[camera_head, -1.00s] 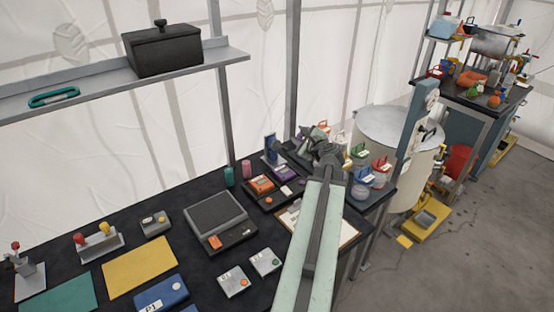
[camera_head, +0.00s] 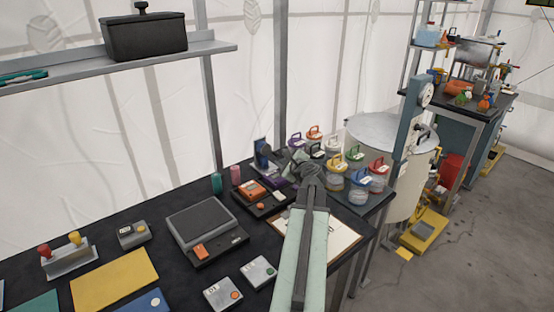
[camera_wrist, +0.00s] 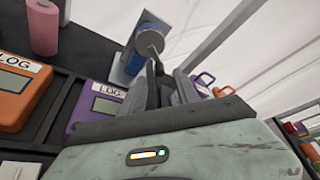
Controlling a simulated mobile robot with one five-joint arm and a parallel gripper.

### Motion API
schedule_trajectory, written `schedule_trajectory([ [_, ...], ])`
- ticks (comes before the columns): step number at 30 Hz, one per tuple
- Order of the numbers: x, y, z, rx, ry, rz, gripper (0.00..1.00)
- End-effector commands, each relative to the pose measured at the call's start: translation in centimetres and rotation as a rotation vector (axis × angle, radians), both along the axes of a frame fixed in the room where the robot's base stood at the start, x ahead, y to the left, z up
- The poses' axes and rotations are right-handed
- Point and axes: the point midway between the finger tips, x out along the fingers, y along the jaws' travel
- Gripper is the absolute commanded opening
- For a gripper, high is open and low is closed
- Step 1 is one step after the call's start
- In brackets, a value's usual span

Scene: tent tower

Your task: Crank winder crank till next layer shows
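An upright blue piece (camera_head: 262,150) stands at the back of the black bench. In the wrist view it appears as a blue-grey plate (camera_wrist: 125,68) carrying a round blue drum (camera_wrist: 150,42), with a thin grey bar by it that may be a crank. My gripper (camera_head: 305,165) is over the bench, right of this piece. In the wrist view my gripper's dark fingers (camera_wrist: 165,83) point toward the drum; whether they touch the bar is unclear. The finger gap is hard to make out. A blue-grey column (camera_head: 407,125) with a white dial and dark handle stands beside a white drum. I cannot tell which holds the winder crank.
Lidded jars (camera_head: 358,178) with coloured handles crowd the bench right of my gripper. An orange LOG box (camera_wrist: 15,90) and a purple box (camera_wrist: 98,105) lie close by. A scale (camera_head: 205,228), a clipboard (camera_head: 340,238) and a shelf (camera_head: 75,70) also stand around.

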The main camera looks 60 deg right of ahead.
Motion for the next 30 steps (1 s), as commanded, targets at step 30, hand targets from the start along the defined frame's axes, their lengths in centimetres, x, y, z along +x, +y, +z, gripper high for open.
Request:
schedule_trajectory([
  [30, 3.6, -2.2, -1.2, 0.031, -0.011, 0.002, 0.0],
])
